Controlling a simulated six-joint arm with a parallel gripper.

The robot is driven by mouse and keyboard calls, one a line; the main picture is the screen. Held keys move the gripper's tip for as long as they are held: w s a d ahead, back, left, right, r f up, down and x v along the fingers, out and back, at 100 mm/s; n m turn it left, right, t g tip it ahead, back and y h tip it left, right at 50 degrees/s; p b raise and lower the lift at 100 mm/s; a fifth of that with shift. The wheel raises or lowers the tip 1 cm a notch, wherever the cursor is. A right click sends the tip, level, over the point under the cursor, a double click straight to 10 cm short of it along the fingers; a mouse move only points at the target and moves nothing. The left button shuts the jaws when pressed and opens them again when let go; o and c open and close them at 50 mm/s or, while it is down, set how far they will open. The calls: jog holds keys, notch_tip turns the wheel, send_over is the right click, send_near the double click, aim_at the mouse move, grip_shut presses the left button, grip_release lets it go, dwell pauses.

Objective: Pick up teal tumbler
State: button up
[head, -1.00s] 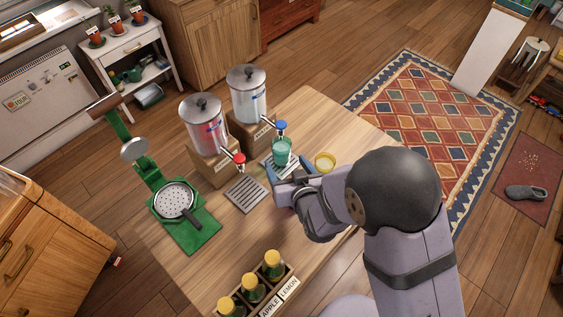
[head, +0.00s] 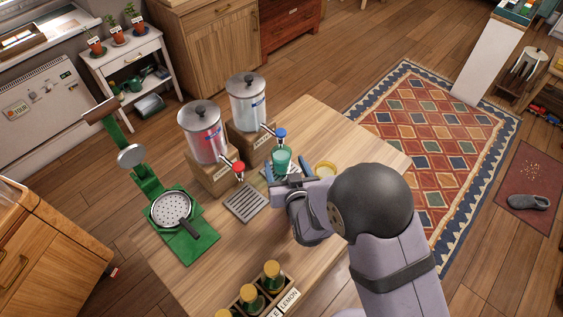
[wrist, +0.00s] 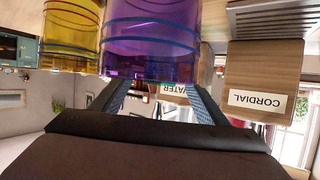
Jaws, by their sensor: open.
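The teal tumbler (head: 281,157) stands upright under the blue tap of the far dispenser, by its drip tray. My gripper (head: 284,177) is open at the tumbler's near side. In the wrist view my gripper's fingers (wrist: 160,98) point toward the tumbler, one at each side. I cannot tell whether they touch it. The gripper hides the tumbler's lower part in the head view.
A yellow tumbler (head: 325,170) stands close to the right; it also shows in the wrist view (wrist: 68,38). The red-tap dispenser (head: 204,135), a bare drip tray (head: 246,202) and a green press (head: 180,235) are left. A bottle crate (head: 238,303) is at the front.

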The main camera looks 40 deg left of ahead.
aim_at(279, 149)
jog(key=shift+p+x, duration=0.75)
jog(key=shift+x, duration=1.7)
jog(key=shift+c, duration=0.6)
jog(key=shift+r, duration=0.1)
jog(key=c, duration=1.3)
jog(key=shift+o, duration=0.2)
jog(key=shift+r, duration=0.15)
jog(key=shift+a+r+b, duration=0.1)
jog(key=shift+r+b, duration=0.25)
jog(key=shift+s+d, duration=0.2)
jog(key=shift+d, duration=0.05)
jog(key=s+d, duration=0.1)
jog(key=d, duration=0.1)
jog(key=s+d+b, duration=0.1)
jog(key=s+d, duration=0.1)
jog(key=s+d+b, duration=0.1)
jog(key=d, duration=0.1)
jog(key=shift+s+d, duration=0.2)
jog(key=shift+s, duration=0.1)
notch_tip(279, 149, up, 14)
